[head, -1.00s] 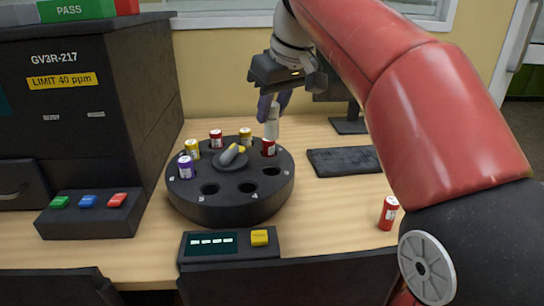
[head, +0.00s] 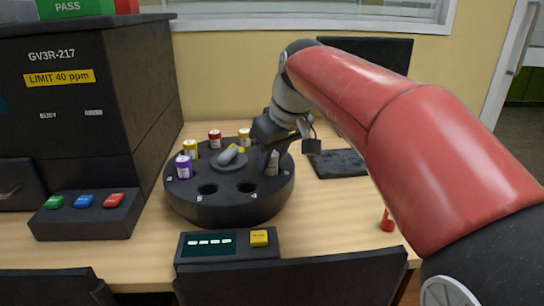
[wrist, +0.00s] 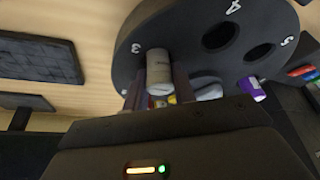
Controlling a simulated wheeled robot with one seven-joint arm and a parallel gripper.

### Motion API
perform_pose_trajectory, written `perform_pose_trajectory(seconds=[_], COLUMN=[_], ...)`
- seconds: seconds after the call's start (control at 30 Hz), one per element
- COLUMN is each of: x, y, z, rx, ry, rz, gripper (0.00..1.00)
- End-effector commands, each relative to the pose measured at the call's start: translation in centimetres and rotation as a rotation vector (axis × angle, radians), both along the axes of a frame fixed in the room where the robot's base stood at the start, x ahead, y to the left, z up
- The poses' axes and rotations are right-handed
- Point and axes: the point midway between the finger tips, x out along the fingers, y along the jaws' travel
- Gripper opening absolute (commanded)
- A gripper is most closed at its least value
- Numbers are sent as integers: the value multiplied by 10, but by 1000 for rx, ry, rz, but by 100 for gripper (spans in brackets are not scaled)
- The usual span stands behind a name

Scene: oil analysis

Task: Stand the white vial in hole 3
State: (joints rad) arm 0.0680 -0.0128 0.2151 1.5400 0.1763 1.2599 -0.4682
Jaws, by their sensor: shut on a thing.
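The white vial (head: 272,164) is held upright in my gripper (head: 267,161), at the right side of the round black carousel (head: 228,209). In the wrist view, the white vial (wrist: 158,68) sits between the two fingers beside the printed 3 (wrist: 135,48). It covers the hole there. I cannot tell how deep its lower end is in that hole. Holes 4 (wrist: 219,36) and 5 (wrist: 259,52) look empty.
Yellow (head: 190,149), purple (head: 184,167) and red (head: 214,139) capped vials stand in other carousel holes. A red vial (head: 387,222) on the table is partly behind my arm. A keyboard (head: 338,163) lies right; a yellow-button panel (head: 228,244) stands in front.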

Motion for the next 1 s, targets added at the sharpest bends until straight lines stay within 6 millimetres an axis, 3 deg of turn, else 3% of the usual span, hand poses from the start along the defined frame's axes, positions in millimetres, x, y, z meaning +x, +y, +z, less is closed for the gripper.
perform_pose_trajectory(seconds=[0.1,0.13,0.27,0.67,1.0], x=[0,0,0,-1,-22], y=[0,0,0,-1,-15], z=[-5,-3,-3,5,70], rx=[0,0,0,0,-1], ry=[0,0,0,0,-3], rz=[0,0,0,0,0], gripper=[5,30,47,48,48])
